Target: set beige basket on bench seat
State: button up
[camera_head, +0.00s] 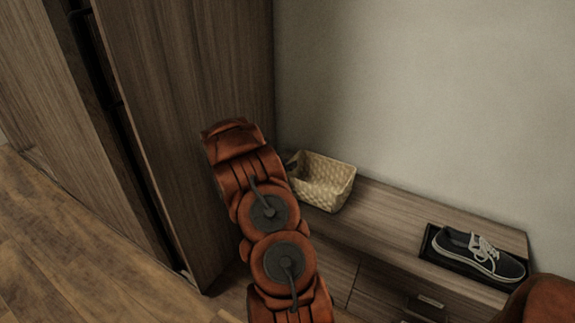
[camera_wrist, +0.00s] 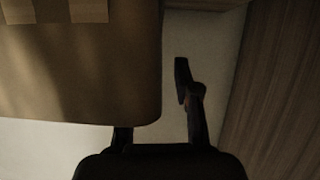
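The beige woven basket (camera_head: 325,183) is at the left end of the wooden bench seat (camera_head: 390,222) in the head view, close to the wall. It looks upright, and its lower left side is partly hidden by my arm. In the wrist view the basket (camera_wrist: 75,75) fills the upper left, very close. My gripper (camera_wrist: 160,95) has its right finger in plain view, with a gap between it and the basket's edge. The left finger is mostly hidden by the basket. The fingers look spread. In the head view my arm hides the gripper.
A dark shoe (camera_head: 478,253) rests on a black tray (camera_head: 437,250) at the right of the bench. A tall wooden cabinet (camera_head: 190,110) stands directly left of the bench. The bench top between basket and tray is clear. Drawers (camera_head: 385,297) are below.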

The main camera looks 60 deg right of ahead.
jog(key=shift+r, duration=0.1)
jog(key=shift+a+r, duration=0.15)
jog(key=shift+a, duration=0.05)
jog(key=p+v, duration=0.1)
jog(key=v, duration=1)
jog(key=shift+a+r, duration=0.2)
jog(key=shift+a, duration=0.1)
dwell(0.3)
